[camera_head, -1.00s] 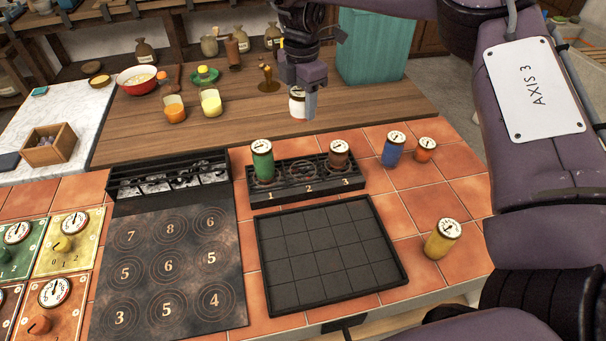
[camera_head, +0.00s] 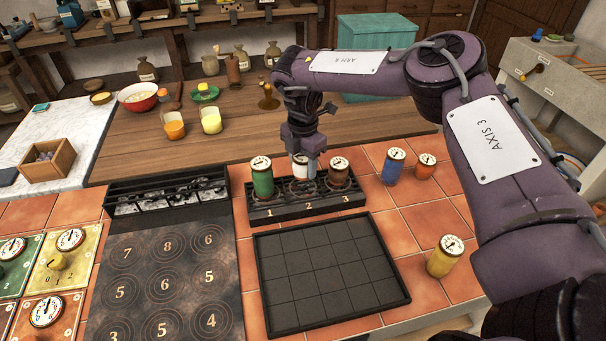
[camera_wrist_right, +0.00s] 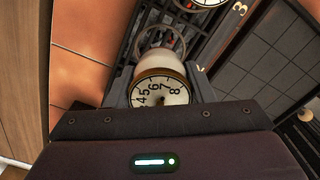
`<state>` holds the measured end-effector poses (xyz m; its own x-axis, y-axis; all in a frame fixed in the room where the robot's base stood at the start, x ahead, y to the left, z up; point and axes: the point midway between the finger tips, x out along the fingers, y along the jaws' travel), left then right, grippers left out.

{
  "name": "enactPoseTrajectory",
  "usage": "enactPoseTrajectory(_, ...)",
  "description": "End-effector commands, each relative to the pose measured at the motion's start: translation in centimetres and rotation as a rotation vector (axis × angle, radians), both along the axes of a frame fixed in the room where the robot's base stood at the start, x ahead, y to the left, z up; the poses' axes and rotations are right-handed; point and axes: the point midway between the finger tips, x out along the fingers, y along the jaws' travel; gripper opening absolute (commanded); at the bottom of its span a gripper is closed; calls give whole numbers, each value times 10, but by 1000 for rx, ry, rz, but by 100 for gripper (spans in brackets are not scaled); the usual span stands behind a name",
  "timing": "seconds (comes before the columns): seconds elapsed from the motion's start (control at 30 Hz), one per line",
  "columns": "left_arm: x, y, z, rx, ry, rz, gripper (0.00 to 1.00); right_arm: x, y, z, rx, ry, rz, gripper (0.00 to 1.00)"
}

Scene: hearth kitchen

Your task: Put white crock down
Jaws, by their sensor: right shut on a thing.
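The white crock (camera_head: 300,166) has a dial on its lid, which shows numbers in the right wrist view (camera_wrist_right: 160,92). My right gripper (camera_head: 307,174) is shut on it, a finger on either side. The crock is over the middle place, marked 2, of the black rack (camera_head: 310,206). In the wrist view its lower end is close to a metal ring (camera_wrist_right: 160,38) of the rack. Whether it touches the rack or is inside the ring I cannot tell. A green crock (camera_head: 262,180) is at place 1 and a brown crock (camera_head: 338,174) at place 3. My left gripper is not in view.
Blue (camera_head: 393,168), orange (camera_head: 424,167) and yellow (camera_head: 444,258) crocks stand on the tiles to the right. An empty gridded black tray (camera_head: 409,298) lies in front of the rack. A numbered dark plate (camera_head: 170,270) is at left. Glasses and a red bowl (camera_head: 138,97) stand behind.

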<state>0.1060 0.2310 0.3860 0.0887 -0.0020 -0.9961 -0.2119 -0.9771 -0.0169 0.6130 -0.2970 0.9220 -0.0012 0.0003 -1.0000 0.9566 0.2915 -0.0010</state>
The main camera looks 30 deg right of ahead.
Motion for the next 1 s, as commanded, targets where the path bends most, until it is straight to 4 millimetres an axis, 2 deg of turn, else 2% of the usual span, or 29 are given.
enactPoseTrajectory(0.33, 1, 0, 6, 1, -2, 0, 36, 0, 0, -42, -2, 2, -1, 18)
enactPoseTrajectory(0.77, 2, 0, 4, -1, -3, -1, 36, 0, 0, -49, 0, -1, -1, 18)
enactPoseTrajectory(0.8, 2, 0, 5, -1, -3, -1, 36, 0, 0, -48, -1, 0, -1, 54)
enactPoseTrajectory(0.93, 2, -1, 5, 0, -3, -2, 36, 0, 0, -48, 0, 0, -1, 70)
enactPoseTrajectory(1.0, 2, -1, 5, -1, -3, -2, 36, 0, 0, -48, 0, 0, -1, 70)
